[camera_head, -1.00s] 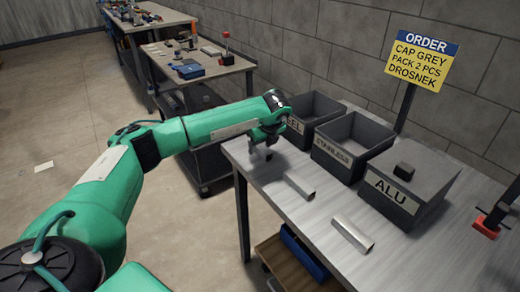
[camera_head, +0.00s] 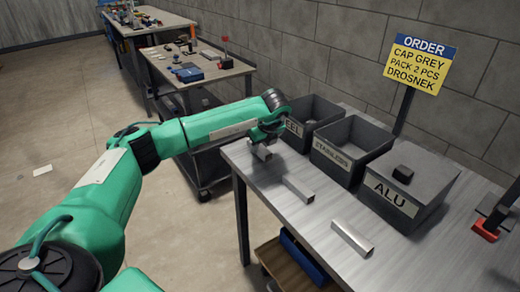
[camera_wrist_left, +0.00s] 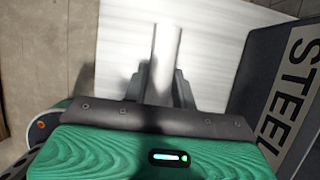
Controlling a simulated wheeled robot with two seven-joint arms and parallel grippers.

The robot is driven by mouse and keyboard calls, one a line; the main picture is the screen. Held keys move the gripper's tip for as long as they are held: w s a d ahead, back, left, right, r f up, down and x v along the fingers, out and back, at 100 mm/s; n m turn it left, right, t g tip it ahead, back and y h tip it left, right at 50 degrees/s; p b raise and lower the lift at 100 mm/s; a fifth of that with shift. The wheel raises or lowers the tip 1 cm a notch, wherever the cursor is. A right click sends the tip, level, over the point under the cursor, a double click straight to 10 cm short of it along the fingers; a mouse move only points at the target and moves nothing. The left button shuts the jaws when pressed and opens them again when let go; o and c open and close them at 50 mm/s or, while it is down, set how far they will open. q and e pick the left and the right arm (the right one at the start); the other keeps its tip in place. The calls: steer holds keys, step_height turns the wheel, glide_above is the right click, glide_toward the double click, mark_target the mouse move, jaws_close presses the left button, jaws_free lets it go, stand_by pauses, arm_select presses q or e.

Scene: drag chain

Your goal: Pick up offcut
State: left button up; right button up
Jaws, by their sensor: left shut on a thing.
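My left gripper (camera_head: 262,146) is at the far left corner of the workbench, in front of the bin marked STEEL. It is shut on a grey metal offcut (camera_head: 264,152). In the left wrist view the offcut (camera_wrist_left: 165,55) is a straight bar between the two fingers (camera_wrist_left: 160,85), sticking out past them. I cannot tell whether it is clear of the bench top. Two more offcuts lie on the bench: a short grey one (camera_head: 299,189) and a longer, shinier one (camera_head: 352,238). My right gripper is not in view.
An order sign (camera_head: 421,63) rises behind. A red-based tool (camera_head: 487,229) stands right.

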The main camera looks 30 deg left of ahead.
mark_target(260, 147)
arm_select(q)
step_height(260, 147, up, 19)
steer(key=shift+f, duration=0.15)
steer(key=shift+f, duration=0.1)
stand_by(0.9)
